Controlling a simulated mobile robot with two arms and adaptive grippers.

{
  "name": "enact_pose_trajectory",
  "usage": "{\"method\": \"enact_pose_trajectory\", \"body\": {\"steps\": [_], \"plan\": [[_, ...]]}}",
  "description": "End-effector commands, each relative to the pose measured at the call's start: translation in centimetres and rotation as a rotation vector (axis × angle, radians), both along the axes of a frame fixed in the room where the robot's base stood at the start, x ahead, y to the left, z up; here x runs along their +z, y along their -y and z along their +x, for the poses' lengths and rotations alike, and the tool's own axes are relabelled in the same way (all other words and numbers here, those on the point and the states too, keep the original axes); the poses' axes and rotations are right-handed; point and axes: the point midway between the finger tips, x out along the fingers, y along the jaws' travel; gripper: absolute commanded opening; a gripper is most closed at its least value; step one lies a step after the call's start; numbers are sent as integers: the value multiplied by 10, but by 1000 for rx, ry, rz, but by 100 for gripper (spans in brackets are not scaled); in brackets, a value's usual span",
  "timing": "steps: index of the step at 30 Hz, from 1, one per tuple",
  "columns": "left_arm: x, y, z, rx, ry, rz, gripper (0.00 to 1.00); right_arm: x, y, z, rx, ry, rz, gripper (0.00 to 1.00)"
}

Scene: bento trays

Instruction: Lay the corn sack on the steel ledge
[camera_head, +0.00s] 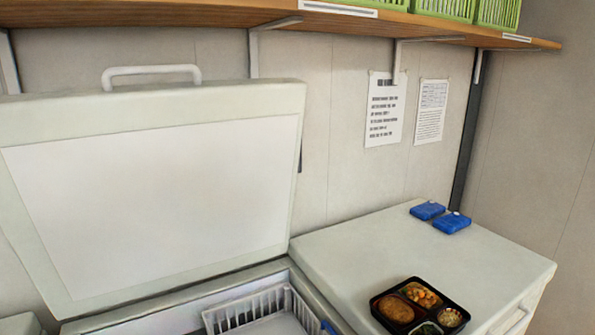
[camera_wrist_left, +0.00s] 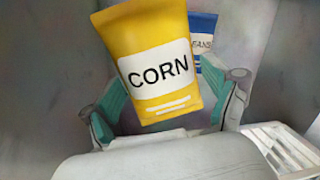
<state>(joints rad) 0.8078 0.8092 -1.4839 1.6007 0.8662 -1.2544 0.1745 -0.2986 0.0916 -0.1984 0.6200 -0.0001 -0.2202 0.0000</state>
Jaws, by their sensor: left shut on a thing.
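The corn sack (camera_wrist_left: 150,60) is yellow with a white label reading CORN and fills the middle of the left wrist view. My left gripper (camera_wrist_left: 164,108) is shut on it, with a teal-padded finger at each side of its lower part. The sack stands out beyond the fingers, slightly tilted. Neither gripper nor the corn sack shows in the head view. I cannot make out a steel ledge for certain in either view.
A blue sack (camera_wrist_left: 203,45) lies behind the corn sack, partly hidden. A white basket (camera_head: 262,306) sits in the open chest freezer, its lid (camera_head: 150,200) raised. A closed white top (camera_head: 350,262) at right carries a bento tray (camera_head: 383,318) and two blue packs (camera_head: 452,223).

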Motion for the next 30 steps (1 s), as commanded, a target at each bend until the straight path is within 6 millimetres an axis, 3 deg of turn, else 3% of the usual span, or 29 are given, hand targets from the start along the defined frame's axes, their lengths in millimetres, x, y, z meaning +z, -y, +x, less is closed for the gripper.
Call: {"method": "enact_pose_trajectory", "body": {"steps": [5, 8, 12, 18, 23, 30], "plan": [[65, 30, 30, 203, 12, -5, 36, 0, -2, 0, -1, -1, 3, 0], [118, 50, 42, 353, 14, -6, 36, 0, -6, 0, -2, -1, 7, 0], [190, 71, 43, 538, 12, -4, 36, 0, -13, 0, -4, 0, 17, 0], [263, 85, 31, 703, 7, -2, 36, 0, -16, -1, -5, 0, 20, 0], [286, 88, 20, 757, 1, 0, 36, 0, -15, -1, -4, -1, 19, 0], [268, 89, -33, 764, -4, 4, 36, 0, -10, -1, -1, -1, 11, 0]]}}
